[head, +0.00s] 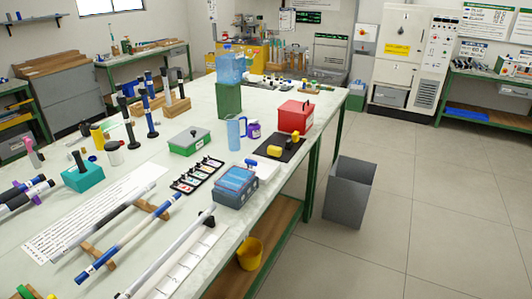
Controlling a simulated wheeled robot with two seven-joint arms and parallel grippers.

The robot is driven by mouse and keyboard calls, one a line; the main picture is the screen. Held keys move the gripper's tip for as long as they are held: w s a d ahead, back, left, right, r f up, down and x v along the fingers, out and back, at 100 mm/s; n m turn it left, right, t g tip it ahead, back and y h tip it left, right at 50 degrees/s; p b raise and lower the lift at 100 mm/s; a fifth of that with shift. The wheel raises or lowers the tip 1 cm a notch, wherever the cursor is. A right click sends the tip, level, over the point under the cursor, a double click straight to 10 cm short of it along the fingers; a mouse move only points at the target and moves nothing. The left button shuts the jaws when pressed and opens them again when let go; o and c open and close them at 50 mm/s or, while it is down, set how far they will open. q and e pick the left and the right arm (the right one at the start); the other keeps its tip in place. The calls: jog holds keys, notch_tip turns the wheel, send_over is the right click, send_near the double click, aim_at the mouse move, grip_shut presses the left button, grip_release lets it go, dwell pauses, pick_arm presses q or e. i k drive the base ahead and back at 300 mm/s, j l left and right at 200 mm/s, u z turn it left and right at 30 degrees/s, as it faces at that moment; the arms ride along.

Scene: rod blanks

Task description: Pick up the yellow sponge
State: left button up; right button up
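A small yellow block (275,151) lies on a black mat (287,153) near the right edge of the long workbench; it looks like the sponge, but it is too small to be sure. A second small yellow item (295,136) sits behind it on the mat, close to the red box; its kind is unclear. Neither of my grippers shows in the head view.
A red box (295,116), blue jug (234,133) and purple jar (254,130) stand near the mat. A blue box (235,187) is in front. Rods crowd the bench's left. A grey bin (348,192) stands on open floor at right.

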aim_at(274, 151)
jog(key=i+u, duration=0.1)
jog(key=u, duration=0.25)
jog(key=l+u, duration=0.15)
jog(key=u, duration=0.2)
jog(key=i+l+u, duration=0.1)
jog(key=u, duration=0.2)
jog(key=i+l+u, duration=0.15)
jog(key=l+u, duration=0.15)
jog(key=l, duration=0.25)
jog(key=i+l+u, duration=0.1)
jog(key=l+u, duration=0.15)
jog(key=l, duration=0.3)
jog(key=l+u, duration=0.3)
jog(key=l, duration=0.25)
jog(key=i+l+u, duration=0.1)
jog(key=l, duration=2.9)
jog(key=i+u, duration=0.05)
